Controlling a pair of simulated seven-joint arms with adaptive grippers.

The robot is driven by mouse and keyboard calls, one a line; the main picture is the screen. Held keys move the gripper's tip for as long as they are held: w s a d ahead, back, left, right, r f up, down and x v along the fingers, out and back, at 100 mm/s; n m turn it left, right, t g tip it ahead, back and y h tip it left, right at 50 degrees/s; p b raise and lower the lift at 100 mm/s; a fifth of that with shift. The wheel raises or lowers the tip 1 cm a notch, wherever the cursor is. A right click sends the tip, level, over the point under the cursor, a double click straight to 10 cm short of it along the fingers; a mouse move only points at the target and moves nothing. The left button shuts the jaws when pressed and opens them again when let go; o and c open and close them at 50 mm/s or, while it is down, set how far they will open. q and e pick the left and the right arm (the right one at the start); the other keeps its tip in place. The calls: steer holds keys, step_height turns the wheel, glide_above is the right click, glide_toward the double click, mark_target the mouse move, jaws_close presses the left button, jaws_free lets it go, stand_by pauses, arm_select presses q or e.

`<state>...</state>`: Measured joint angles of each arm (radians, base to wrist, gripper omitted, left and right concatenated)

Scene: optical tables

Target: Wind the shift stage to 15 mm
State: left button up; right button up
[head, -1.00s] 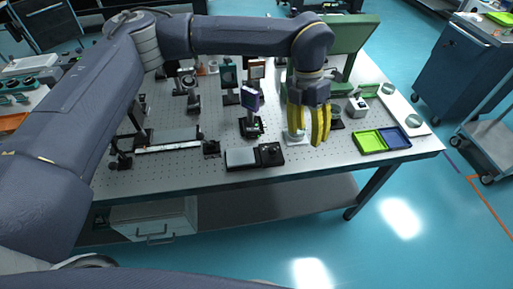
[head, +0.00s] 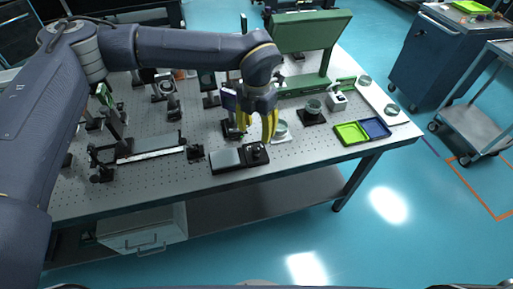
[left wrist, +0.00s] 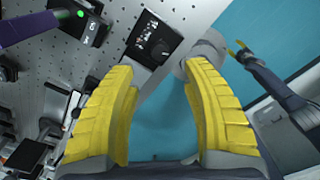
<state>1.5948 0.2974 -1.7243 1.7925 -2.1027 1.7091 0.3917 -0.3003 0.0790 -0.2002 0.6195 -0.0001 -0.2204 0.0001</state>
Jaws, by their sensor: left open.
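No label shows which is the shift stage. My right gripper (left wrist: 237,48) is small there.
A purple-framed mount (head: 229,100) stands close behind the left gripper. Several mounted optics crowd the back left.

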mark_target(257, 147)
arm_select(q)
step_height(257, 147, down, 9)
steer(key=shift+f, duration=0.1)
stand_by(0.4)
jaws_close()
stand_by(0.4)
